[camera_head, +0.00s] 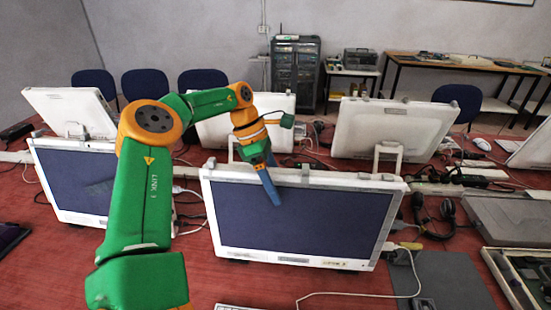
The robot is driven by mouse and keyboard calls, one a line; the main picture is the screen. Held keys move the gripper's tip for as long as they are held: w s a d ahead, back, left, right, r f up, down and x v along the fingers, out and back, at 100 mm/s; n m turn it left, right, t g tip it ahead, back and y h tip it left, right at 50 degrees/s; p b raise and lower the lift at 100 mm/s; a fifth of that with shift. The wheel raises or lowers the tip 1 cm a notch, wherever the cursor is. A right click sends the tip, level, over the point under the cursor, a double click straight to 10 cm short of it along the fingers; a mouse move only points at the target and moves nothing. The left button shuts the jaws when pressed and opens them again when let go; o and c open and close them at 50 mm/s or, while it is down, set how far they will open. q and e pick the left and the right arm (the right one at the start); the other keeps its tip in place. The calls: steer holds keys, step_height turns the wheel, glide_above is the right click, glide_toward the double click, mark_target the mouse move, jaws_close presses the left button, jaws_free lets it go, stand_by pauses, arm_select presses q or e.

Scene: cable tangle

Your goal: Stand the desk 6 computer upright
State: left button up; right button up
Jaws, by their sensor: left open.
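No desk number is readable, so I cannot tell which computer is desk 6. A white-framed computer (300,222) with a dark screen stands at front centre, facing me and leaning slightly back. My left gripper (271,188) reaches in from the left over its top edge. The blue fingers point down in front of the upper screen; I cannot tell whether they touch it. The gripper is open, and nothing shows between the fingers. My right gripper is not in view.
A second front computer (80,182) stands at left, partly behind my arm. White computers seen from behind (390,130) (70,112) stand in the far row. Cables, a headset (436,218) and a grey mat (440,280) lie on the red desk at right.

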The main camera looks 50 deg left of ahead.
mark_target(269, 171)
arm_select(q)
steer(key=v, duration=0.7)
steer(key=shift+p, duration=0.3)
